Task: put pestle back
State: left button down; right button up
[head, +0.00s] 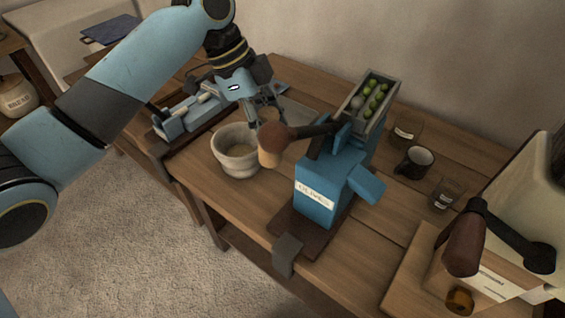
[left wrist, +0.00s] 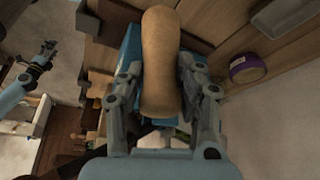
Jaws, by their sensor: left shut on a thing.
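The tan wooden pestle (left wrist: 160,65) is between the two fingers of my left gripper (left wrist: 160,100), which is shut on it. In the head view, the left gripper (head: 264,112) is over the table, just right of and above the pale stone mortar (head: 238,165). The pestle's lower end (head: 269,158) shows beside the mortar's right rim, partly hidden by the brown crank knob (head: 276,136). The mortar is upright and looks empty. An arm end that looks like my right gripper (left wrist: 45,54) is small in the left wrist view; its jaws are unclear.
A blue press (head: 330,180) labelled olives, with a hopper (head: 372,103) of green fruit, stands close right of the mortar; its crank reaches toward the pestle. A blue-grey rack (head: 190,115) is behind left. A dark mug (head: 414,162) and glasses stand at right. Bare tabletop lies before the mortar.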

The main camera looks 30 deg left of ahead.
aim_at(270, 159)
pick_arm(q)
notch_tip(270, 159, down, 5)
jog(key=shift+r, duration=0.15)
jog(key=shift+f, duration=0.35)
notch_tip(270, 159, down, 3)
jog(key=shift+f, duration=0.35)
jog(key=c, duration=0.9)
grip_release()
jog(key=shift+f, duration=0.1)
pick_arm(e)
jog(key=s, duration=0.3)
jog(key=shift+s+d+g, duration=0.2)
jog(key=shift+g, duration=0.1)
